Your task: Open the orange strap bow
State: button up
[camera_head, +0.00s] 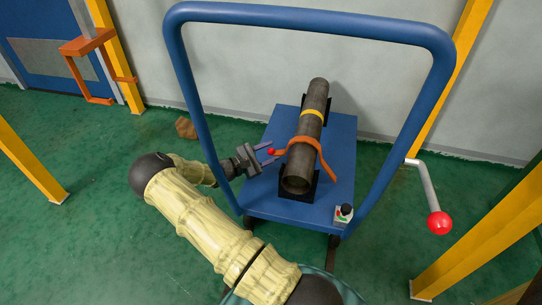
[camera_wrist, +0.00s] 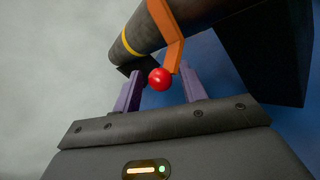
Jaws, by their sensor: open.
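The orange strap bow (camera_head: 314,146) arches over a dark pipe (camera_head: 312,113) that lies in black cradles on a blue cart (camera_head: 340,165). A red ball knob (camera_head: 271,152) is at the strap's left end. My gripper (camera_head: 267,155) is at the left of the pipe, with its purple fingers pointing at the knob. In the wrist view, the red knob (camera_wrist: 160,79) appears between the two open fingers (camera_wrist: 162,88), near their tips. The orange strap (camera_wrist: 171,35) runs up from it over the pipe. I cannot tell whether a finger touches the knob.
A blue tubular frame (camera_head: 312,16) rises around the cart, and my arm reaches in past its left post. A small box with a black knob (camera_head: 344,213) sits at the cart's front right. A grey lever with a red ball (camera_head: 438,222) stands at the right. A yellow band (camera_head: 312,113) circles the pipe.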

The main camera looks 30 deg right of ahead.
jog(key=shift+d, duration=0.5)
grip_shut()
jog(key=shift+r, duration=0.15)
